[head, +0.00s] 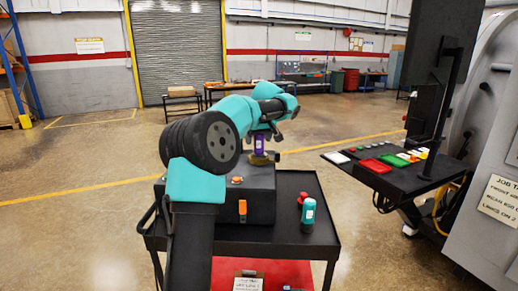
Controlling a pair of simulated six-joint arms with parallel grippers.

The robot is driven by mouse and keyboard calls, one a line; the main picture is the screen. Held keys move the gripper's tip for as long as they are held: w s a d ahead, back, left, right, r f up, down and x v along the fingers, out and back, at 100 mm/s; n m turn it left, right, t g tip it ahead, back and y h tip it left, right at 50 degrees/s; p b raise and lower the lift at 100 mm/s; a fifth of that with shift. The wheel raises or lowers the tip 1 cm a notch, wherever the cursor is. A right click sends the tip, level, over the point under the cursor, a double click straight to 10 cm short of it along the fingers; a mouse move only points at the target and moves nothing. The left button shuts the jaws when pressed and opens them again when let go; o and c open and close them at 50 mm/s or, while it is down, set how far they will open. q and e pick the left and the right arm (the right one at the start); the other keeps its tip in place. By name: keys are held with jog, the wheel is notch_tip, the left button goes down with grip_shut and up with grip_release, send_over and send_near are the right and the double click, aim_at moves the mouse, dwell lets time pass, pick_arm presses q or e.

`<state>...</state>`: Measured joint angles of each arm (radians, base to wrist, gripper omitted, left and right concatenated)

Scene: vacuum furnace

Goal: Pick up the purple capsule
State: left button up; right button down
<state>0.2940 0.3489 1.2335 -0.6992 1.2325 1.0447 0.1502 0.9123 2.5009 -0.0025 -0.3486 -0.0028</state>
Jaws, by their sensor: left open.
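The purple capsule (259,144) stands upright over the black case on the cart, just above a brownish-gold base (261,158). My left gripper (265,137) comes down from above, right at the capsule's top. Its jaws are open and lie close around or beside the capsule; I cannot tell which, as the fingers are small and partly hidden by my arm. My right gripper is not in view.
The black case (256,207) sits on a dark cart (318,238). A teal-and-white bottle (308,215) and a red-topped item (303,198) stand right of it. A control console (425,172) with coloured buttons is at the right, beside a large grey furnace (478,225).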

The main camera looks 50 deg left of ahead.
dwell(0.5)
pick_arm(q)
jog(key=c, duration=1.2)
jog(key=shift+r, duration=1.8)
jog(key=s+d, duration=0.3)
jog(key=d, duration=0.1)
jog(key=s+d+r, duration=0.1)
jog(key=s+d, duration=0.6)
jog(key=d, duration=0.1)
jog(key=shift+s+r, duration=0.2)
jog(key=shift+s, duration=0.05)
